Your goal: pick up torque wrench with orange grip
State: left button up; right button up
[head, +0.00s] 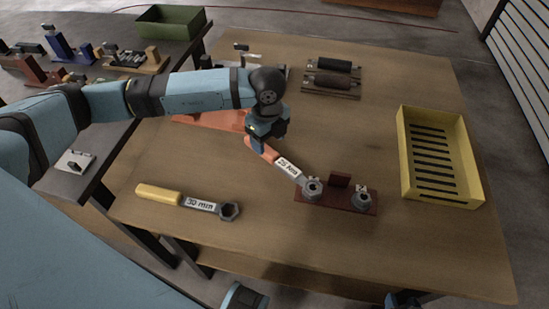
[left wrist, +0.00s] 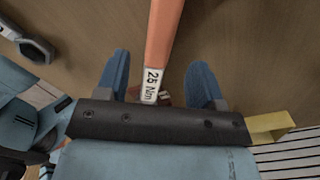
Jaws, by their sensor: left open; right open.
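The torque wrench with an orange grip (head: 262,149) lies slanted on the wooden table, with a white "25 Nm" label on its shaft. Its far end meets the left grey fitting of a dark red block (head: 337,205); I cannot tell whether it is seated on it. My left gripper (head: 259,143) is over the orange grip and hides part of it. In the left wrist view, my left gripper (left wrist: 160,62) is open, with one finger on each side of the wrench (left wrist: 163,35), showing gaps. My right gripper (head: 403,299) is partly visible at the bottom edge, open.
A yellow-handled "30 mm" wrench (head: 187,201) lies at the front left. A yellow slotted tray (head: 404,165) stands at the right. A roller fixture (head: 331,80) is at the back. An orange-red flat piece (head: 209,119) lies under my left arm. The right-centre table is clear.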

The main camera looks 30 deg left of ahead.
aim_at(270, 151)
pick_arm(q)
jog(key=shift+f, duration=0.45)
jog(key=f, duration=0.5)
jog(key=shift+s+d, duration=0.1)
jog(key=shift+d, duration=0.1)
jog(key=shift+r, duration=0.15)
grip_shut()
